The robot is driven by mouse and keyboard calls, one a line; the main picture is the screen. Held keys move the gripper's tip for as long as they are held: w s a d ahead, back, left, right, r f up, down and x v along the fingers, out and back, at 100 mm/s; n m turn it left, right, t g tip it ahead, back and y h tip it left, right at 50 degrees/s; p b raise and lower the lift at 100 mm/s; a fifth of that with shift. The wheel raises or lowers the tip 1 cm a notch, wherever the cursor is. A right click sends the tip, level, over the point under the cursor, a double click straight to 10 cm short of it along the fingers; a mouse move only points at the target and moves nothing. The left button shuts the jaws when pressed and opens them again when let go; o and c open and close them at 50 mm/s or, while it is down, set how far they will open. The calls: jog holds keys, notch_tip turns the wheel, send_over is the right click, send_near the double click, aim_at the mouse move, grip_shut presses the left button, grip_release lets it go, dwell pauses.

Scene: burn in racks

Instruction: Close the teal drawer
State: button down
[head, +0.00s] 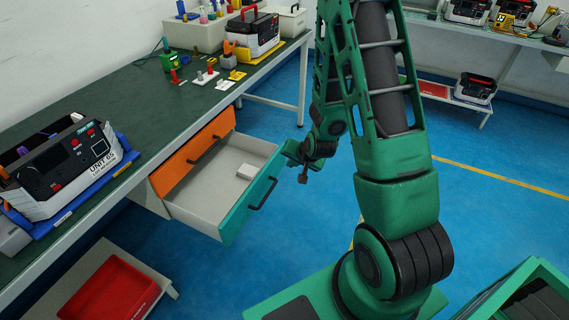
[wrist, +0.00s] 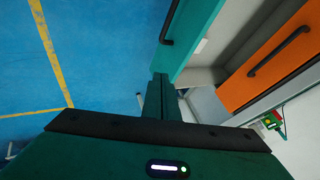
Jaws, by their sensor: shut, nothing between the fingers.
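The teal drawer (head: 237,212) is pulled out from under the green-topped bench, with its grey inside exposed and a small white block (head: 246,171) in it. Its teal front has a dark bar handle and also shows at the top of the wrist view (wrist: 196,32). My gripper (head: 287,152) is at the far right end of that teal front, fingers shut and empty. In the wrist view the shut fingertips (wrist: 160,82) overlap the end of the teal front; I cannot tell whether they touch it.
The orange drawer front (head: 193,158) with a dark handle sits above the teal drawer. The bench (head: 130,105) carries a test unit (head: 70,165), bins and small tools. A red tray (head: 110,290) lies on the low shelf. Blue floor (head: 310,205) is clear beside the drawer.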

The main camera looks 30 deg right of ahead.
send_near(273, 166)
notch_tip(273, 166, down, 3)
jog(key=d, duration=0.2)
jog(key=shift+w+a+f, duration=0.25)
jog(key=shift+w+a, duration=0.8)
jog(key=shift+w, duration=0.2)
jog(key=shift+d, duration=0.1)
jog(key=shift+w, duration=0.15)
